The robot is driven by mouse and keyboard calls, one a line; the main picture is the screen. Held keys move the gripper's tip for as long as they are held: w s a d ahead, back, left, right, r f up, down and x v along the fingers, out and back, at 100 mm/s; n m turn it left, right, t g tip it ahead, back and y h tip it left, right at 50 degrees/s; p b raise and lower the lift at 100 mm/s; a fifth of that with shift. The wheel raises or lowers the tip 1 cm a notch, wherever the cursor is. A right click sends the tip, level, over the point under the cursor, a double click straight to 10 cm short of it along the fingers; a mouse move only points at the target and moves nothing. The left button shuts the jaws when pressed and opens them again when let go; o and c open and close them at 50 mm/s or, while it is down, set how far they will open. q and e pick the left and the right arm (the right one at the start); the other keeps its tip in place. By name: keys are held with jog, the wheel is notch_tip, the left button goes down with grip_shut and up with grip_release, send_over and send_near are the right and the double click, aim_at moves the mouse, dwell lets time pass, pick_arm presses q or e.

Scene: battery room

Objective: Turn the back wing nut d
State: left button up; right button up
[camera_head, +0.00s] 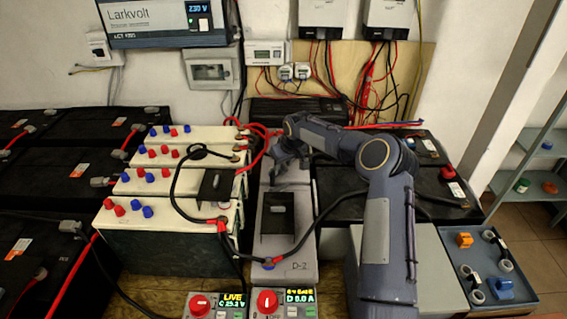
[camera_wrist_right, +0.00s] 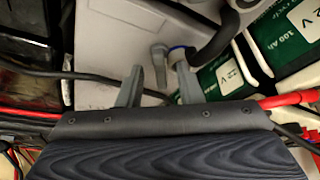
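The grey battery marked D-2 (camera_head: 287,271) stands in the middle of the head view, with another grey battery behind it, mostly covered by my right gripper (camera_head: 283,158). In the right wrist view, my right gripper (camera_wrist_right: 159,75) is open, its two grey fingers apart. The right fingertip partly overlaps the terminal. My left gripper is not in view.
Cream-topped batteries (camera_head: 170,215) with red and blue caps stand on the left. Red and black cables run close around my right gripper. A red knob (camera_head: 267,301) with a display reading D 0.0 A is in front. A blue tray (camera_head: 478,246) with small parts is at right.

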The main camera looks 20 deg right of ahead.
grip_shut()
jog(key=shift+d+r+n+y+p, duration=0.15)
jog(key=shift+n+y+p, duration=0.25)
jog(key=shift+n+p, duration=0.4)
jog(key=shift+n+y, duration=0.3)
jog(key=shift+n, duration=0.7)
jog(key=n, duration=0.2)
jog(key=n+g+y+p, duration=0.1)
jog(key=n, duration=0.1)
jog(key=shift+w+d+y, duration=0.15)
jog(key=shift+y, duration=0.15)
jog(key=shift+w+d+n+g+y+p, duration=0.15)
jog(key=shift+n+g+p, duration=0.25)
jog(key=shift+n, duration=0.6)
jog(key=shift+s+a+n+g+y+p, duration=0.15)
jog(key=shift+n+g+p, duration=0.2)
jog(key=shift+n, duration=0.65)
jog(key=shift+w+d, duration=0.1)
